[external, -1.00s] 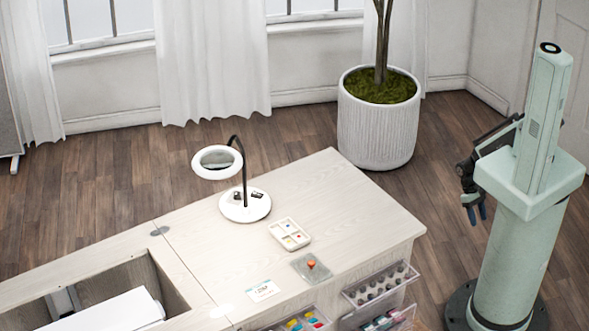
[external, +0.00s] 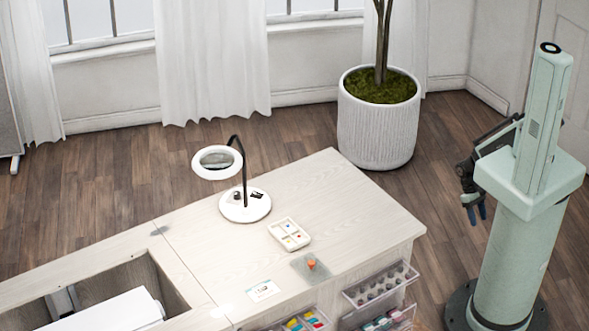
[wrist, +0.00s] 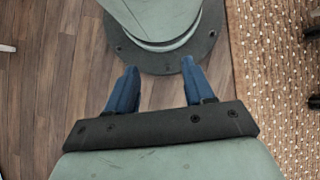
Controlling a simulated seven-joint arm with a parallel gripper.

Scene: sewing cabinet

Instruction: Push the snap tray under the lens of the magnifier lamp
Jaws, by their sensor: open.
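The snap tray (external: 289,247) is a small white tray with compartments holding a few small coloured pieces. It lies flat on the pale wooden cabinet top, right of and nearer than the magnifier lamp base (external: 232,212). The lamp's round white-rimmed lens (external: 217,162) hangs on a dark gooseneck, up and left of its base, apart from the tray. My gripper (external: 475,214) hangs beside my column, off the right end of the cabinet and far from the tray. In the wrist view its blue fingers (wrist: 158,85) are apart with nothing between them, above the floor.
A grey pad (external: 303,272) with an orange-topped item lies near the tray, with a printed card (external: 263,290) beside it. Open clear drawers (external: 380,287) project from the cabinet front. A potted tree (external: 378,125) stands behind. The cabinet top's right end is clear.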

